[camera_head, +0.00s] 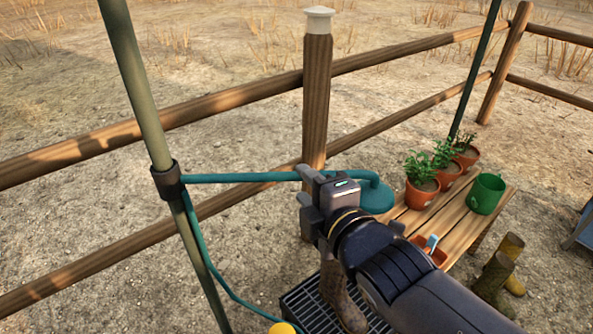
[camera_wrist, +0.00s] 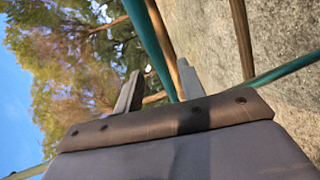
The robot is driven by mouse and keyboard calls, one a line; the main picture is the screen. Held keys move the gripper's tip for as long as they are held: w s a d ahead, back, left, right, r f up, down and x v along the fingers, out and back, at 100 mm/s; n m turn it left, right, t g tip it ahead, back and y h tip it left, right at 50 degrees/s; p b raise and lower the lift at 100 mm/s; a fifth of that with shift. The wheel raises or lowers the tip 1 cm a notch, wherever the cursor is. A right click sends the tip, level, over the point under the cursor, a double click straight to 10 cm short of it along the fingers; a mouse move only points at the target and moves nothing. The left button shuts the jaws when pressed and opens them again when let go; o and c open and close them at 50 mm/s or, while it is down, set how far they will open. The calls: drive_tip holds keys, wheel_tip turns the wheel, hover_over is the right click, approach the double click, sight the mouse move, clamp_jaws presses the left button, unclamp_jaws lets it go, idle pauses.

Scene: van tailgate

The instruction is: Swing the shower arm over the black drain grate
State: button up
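The teal shower arm (camera_head: 235,177) runs level from a dark clamp (camera_head: 168,181) on the green pole to the round teal shower head (camera_head: 376,196) on the right. My gripper (camera_head: 303,185) is at the arm, nearer the head than the clamp. In the wrist view, a teal pipe (camera_wrist: 151,42) passes between my two spread fingers (camera_wrist: 158,85), with a gap on each side. Contact cannot be told. The black drain grate (camera_head: 308,302) lies on the ground at the bottom, below my gripper.
A wooden fence post (camera_head: 317,100) rises behind my gripper. A slatted bench (camera_head: 459,232) at right holds potted plants (camera_head: 421,186) and a green mug (camera_head: 486,194). A teal hose (camera_head: 208,262) hangs along the pole. Olive boots (camera_head: 496,275) stand at lower right.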

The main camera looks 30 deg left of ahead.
sight(298, 178)
drive_tip(key=shift+p+v, duration=0.6)
drive_tip(key=shift+v, duration=1.5)
drive_tip(key=shift+a, duration=0.1)
drive_tip(key=b+x, duration=0.3)
drive_tip(key=x, duration=0.6)
drive_tip(key=shift+w+a+f, duration=0.1)
drive_tip(key=shift+w+f, duration=0.05)
drive_tip(key=shift+w+a, duration=0.45)
drive_tip(key=shift+a, duration=0.1)
drive_tip(key=shift+s+d, duration=0.1)
